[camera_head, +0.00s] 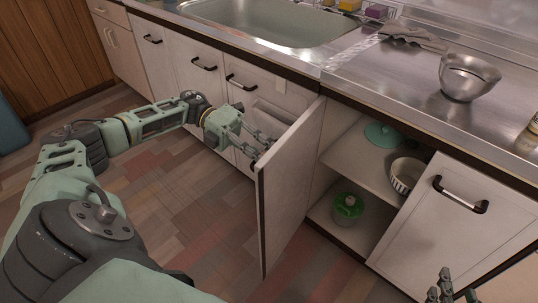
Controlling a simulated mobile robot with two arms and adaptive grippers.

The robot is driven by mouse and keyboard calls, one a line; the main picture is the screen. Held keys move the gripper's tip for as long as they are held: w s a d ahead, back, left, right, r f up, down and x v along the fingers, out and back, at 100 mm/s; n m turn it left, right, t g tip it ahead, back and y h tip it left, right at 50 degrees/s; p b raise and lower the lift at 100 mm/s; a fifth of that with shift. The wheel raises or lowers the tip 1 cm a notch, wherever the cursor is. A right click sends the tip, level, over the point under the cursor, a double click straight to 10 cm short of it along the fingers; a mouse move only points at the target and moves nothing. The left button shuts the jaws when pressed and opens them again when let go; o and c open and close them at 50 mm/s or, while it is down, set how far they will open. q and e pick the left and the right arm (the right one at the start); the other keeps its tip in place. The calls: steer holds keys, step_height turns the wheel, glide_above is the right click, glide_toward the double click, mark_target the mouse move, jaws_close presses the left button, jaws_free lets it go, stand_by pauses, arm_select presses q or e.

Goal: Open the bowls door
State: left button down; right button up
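A white cabinet door (292,188) stands swung out from the counter front, its edge towards me. Behind it the cupboard is open. Inside, a striped bowl (406,174) and a teal lid-like dish (383,134) sit on the upper shelf, and a green-topped container (347,207) sits below. My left gripper (262,143) is at the outer face of the open door, near its free edge. The door hides the handle and any contact. My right gripper (452,287) is at the bottom edge, partly cut off, its fingers apart, with nothing seen between them.
A closed door with a dark handle (460,196) is right of the opening. More closed fronts line the left. A metal bowl (469,77) and a grey glove-like cloth (413,39) lie on the counter beside the sink (262,20). The floor (190,215) in front is clear.

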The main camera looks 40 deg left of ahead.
arm_select(q)
steer(key=shift+f, duration=0.1)
steer(key=c, duration=2.1)
jaws_free()
steer(key=shift+v, duration=6)
